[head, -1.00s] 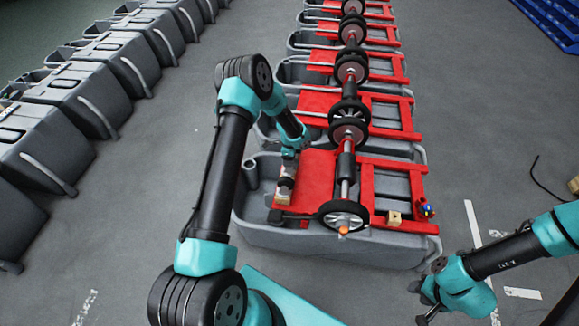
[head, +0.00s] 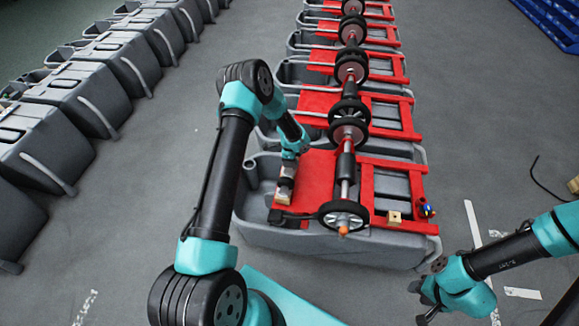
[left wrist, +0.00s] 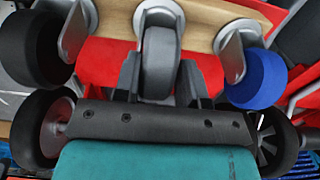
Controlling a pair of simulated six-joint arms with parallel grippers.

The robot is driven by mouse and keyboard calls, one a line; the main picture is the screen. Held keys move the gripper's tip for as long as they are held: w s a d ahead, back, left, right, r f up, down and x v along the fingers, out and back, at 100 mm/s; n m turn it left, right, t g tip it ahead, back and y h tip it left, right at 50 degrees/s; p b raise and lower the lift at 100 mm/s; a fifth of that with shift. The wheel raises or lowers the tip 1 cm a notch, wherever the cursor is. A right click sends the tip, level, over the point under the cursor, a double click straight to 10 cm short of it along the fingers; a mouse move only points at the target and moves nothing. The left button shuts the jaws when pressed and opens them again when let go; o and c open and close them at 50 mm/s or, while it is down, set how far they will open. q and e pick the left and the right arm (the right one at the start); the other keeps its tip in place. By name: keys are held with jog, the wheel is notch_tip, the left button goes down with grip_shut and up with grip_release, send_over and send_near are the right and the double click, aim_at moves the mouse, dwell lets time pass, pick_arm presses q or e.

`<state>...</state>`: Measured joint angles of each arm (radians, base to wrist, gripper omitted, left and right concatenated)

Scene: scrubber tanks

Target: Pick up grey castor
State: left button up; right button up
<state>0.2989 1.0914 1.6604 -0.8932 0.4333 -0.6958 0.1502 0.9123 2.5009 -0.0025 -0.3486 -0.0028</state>
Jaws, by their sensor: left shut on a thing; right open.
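The grey castor (left wrist: 161,62) stands in a metal fork on a light wooden block in the left wrist view. My left gripper (left wrist: 158,78) is shut on it, with one dark finger on each side of the wheel. A black castor (left wrist: 38,48) is to its left and a blue castor (left wrist: 255,80) to its right on the same block. In the head view my left gripper (head: 287,172) is over the red frame, by the wooden block (head: 284,197); the castors are too small to tell apart there. My right gripper (head: 424,302) is open and empty over the floor at the lower right.
The red frame (head: 318,172) lies on a grey tank (head: 300,243). A shaft with black wheels (head: 343,215) runs along it, close to my left gripper's right. A small wooden block (head: 394,217) sits near the right edge. More grey tanks (head: 50,135) line the left.

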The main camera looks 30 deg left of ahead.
pick_arm(q)
jog(key=c, duration=0.4)
notch_tip(320, 180, up, 10)
grip_shut()
dwell(0.6)
jog(key=w+d+r+n, duration=0.2)
jog(key=d+r+n, duration=0.3)
jog(key=d+r, duration=0.2)
jog(key=w+d+r+n, duration=0.2)
jog(key=d+r+n, duration=0.3)
jog(key=d, duration=0.6)
notch_tip(320, 180, up, 3)
jog(key=shift+w+f+n, duration=0.15)
jog(key=shift+w+n, duration=0.15)
